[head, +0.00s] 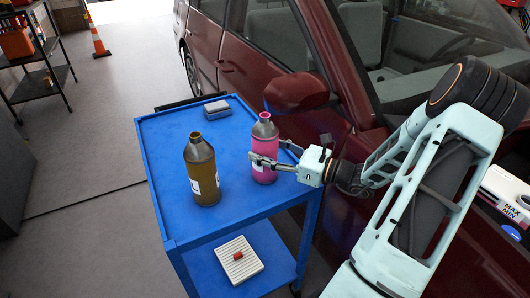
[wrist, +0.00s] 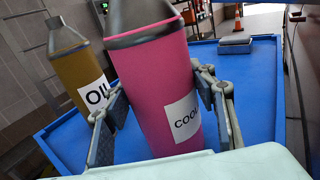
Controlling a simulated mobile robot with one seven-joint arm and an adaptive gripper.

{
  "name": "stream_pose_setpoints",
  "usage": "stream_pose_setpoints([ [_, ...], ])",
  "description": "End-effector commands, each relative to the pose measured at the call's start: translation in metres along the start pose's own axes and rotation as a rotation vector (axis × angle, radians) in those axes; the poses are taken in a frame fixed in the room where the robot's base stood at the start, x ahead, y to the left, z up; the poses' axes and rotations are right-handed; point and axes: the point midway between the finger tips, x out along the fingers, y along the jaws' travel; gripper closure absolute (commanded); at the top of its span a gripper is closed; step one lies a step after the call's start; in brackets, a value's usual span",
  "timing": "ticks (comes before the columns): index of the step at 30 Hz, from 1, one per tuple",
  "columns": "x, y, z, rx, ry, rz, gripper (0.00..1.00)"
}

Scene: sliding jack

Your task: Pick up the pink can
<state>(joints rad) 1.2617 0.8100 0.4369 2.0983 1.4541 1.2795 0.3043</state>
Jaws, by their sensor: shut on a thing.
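The pink can (head: 265,138) is a bottle-shaped container with a grey shoulder and a white label. It stands on the right part of the blue cart's top (head: 226,133). My gripper (head: 272,158) reaches in from the right and is shut on the can, a finger on each side of its body. In the wrist view the pink can (wrist: 158,90) fills the middle, looks tilted in the picture, and its label reads "COOL" before the edge cuts it off. I cannot tell if its base touches the cart. The can's top is cropped there.
A brown oil bottle (head: 202,172) stands on the cart left of the pink can. A grey block (head: 217,109) lies at the cart's far end. A lower shelf holds a white tray (head: 239,262) with a red item. A dark red car (head: 300,90) stands close behind.

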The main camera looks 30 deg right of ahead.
Motion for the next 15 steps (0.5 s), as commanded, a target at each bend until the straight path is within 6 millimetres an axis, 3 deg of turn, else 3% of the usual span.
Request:
stream_pose_setpoints([
  [2, -0.0001, 0.0001, 0.0000, -0.001, 0.000, 0.000, 0.68],
  [10, -0.0002, 0.0002, 0.0000, -0.001, 0.000, 0.001, 0.98],
  [15, 0.0003, 0.0002, 0.0017, -0.002, -0.003, 0.001, 0.98],
])
